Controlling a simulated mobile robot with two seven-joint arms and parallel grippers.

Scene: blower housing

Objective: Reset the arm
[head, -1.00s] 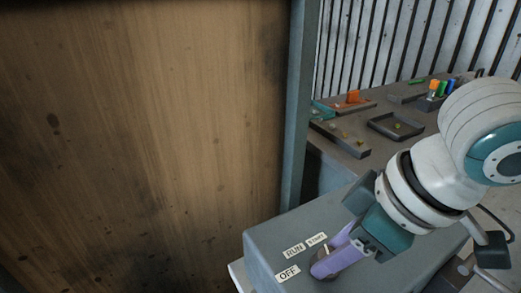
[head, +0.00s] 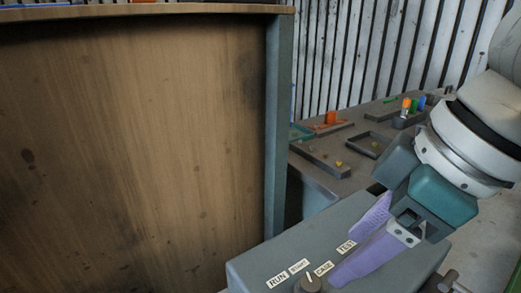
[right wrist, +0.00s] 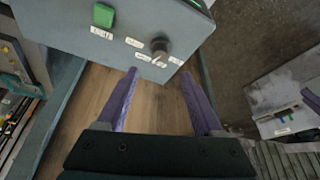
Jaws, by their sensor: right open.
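My right gripper (head: 347,256) has purple fingers. They are apart with nothing between them, over the grey control box (head: 345,215). A dark round selector knob (head: 311,284) with a light pointer mark is at the bottom edge of the head view, to the left of the fingertips. In the right wrist view the open fingers (right wrist: 159,73) reach toward the box, and the knob (right wrist: 159,46) is beyond their tips, apart from them. Labels around the knob include RUN (head: 278,281) and TEST (head: 346,247).
A brown wooden panel (head: 140,150) with a grey post (head: 279,130) stands left of the box. Behind is a bench with a dark square tray (head: 366,145), small parts and an orange piece (head: 331,118). A green button (right wrist: 103,14) is on the box.

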